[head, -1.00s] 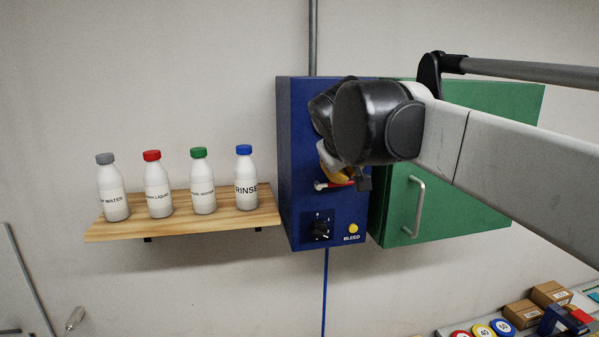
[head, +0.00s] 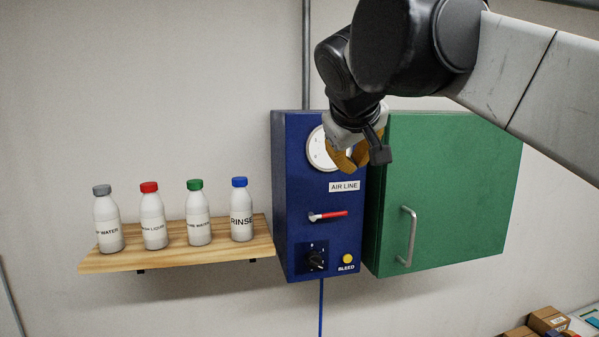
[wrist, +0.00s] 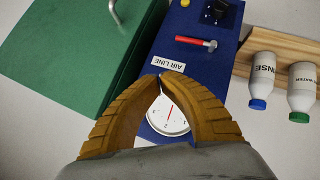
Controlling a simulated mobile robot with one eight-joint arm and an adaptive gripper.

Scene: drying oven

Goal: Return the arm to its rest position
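My gripper (head: 345,160) is in front of the upper part of the blue air line box (head: 290,200) in the head view, partly covering the round gauge (head: 318,150). In the wrist view, the orange-brown fingers of my gripper (wrist: 159,78) curve inward, and their tips meet or nearly meet with nothing seen between them. Behind them show the gauge (wrist: 168,118), the "AIR LINE" label (wrist: 168,64) and the red-handled lever (wrist: 195,42). My arm reaches in from the right of the head view.
The green cabinet (head: 455,190) with a bar handle stands right of the blue box. A wooden shelf (head: 180,258) with several capped bottles is on the left. A black knob (head: 316,260) and yellow button (head: 348,258) sit low on the box. Cardboard boxes (head: 547,319) lie bottom right.

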